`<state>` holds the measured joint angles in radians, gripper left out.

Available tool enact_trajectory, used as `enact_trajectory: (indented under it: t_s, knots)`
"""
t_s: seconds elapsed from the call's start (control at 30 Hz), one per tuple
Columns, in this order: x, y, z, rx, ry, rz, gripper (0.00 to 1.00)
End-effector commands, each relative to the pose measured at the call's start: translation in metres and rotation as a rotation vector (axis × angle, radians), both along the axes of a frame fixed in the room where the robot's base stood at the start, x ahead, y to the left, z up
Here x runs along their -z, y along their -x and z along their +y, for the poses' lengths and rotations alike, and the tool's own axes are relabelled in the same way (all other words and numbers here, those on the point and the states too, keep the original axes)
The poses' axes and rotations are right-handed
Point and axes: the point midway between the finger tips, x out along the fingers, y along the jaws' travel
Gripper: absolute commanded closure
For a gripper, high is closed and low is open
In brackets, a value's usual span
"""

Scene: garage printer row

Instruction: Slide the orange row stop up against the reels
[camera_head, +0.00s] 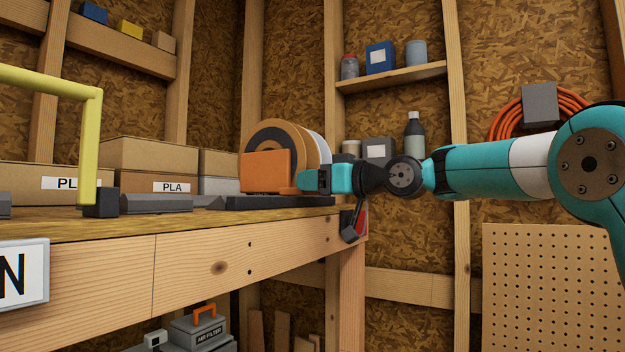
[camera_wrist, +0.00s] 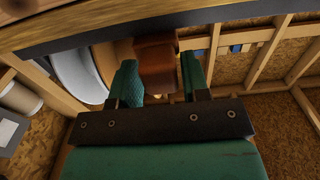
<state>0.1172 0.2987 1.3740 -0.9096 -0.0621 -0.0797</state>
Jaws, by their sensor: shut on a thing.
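The orange row stop (camera_head: 265,171) stands upright on a dark rail (camera_head: 280,203) on the bench, with a low foot toward my arm. Several reels (camera_head: 318,149), with brown and white sides, stand on edge behind it and are partly hidden by it. I cannot tell whether stop and reels touch. My gripper (camera_head: 304,182) reaches in from the right and is shut on the stop's foot. In the wrist view the stop (camera_wrist: 155,68) lies between the teal fingers (camera_wrist: 159,82), with a pale reel (camera_wrist: 80,75) to the left.
Cardboard boxes marked PLA (camera_head: 150,155) stand behind the bench's left part. A yellow frame (camera_head: 97,140) rises at the left. A grey bar (camera_head: 155,203) lies left of the rail. The bench's right end is near my gripper, with a dark and red fitting (camera_head: 352,222) below.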

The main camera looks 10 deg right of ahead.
Motion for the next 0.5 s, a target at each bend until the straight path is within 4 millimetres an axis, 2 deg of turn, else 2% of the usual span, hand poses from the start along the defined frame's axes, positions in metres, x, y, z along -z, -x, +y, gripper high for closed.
enact_trajectory:
  t_s: [0.23,0.27,0.3,0.5]
  knots:
    - [-0.0011,0.0002,-0.0005,0.001,-0.001,-0.004,0.81]
    - [-0.0011,0.0002,-0.0005,0.001,-0.001,-0.004,0.53]
    - [-0.0010,0.0002,-0.0006,0.001,-0.001,-0.004,0.45]
    - [-0.0006,0.0001,-0.0011,0.002,-0.001,-0.002,0.45]
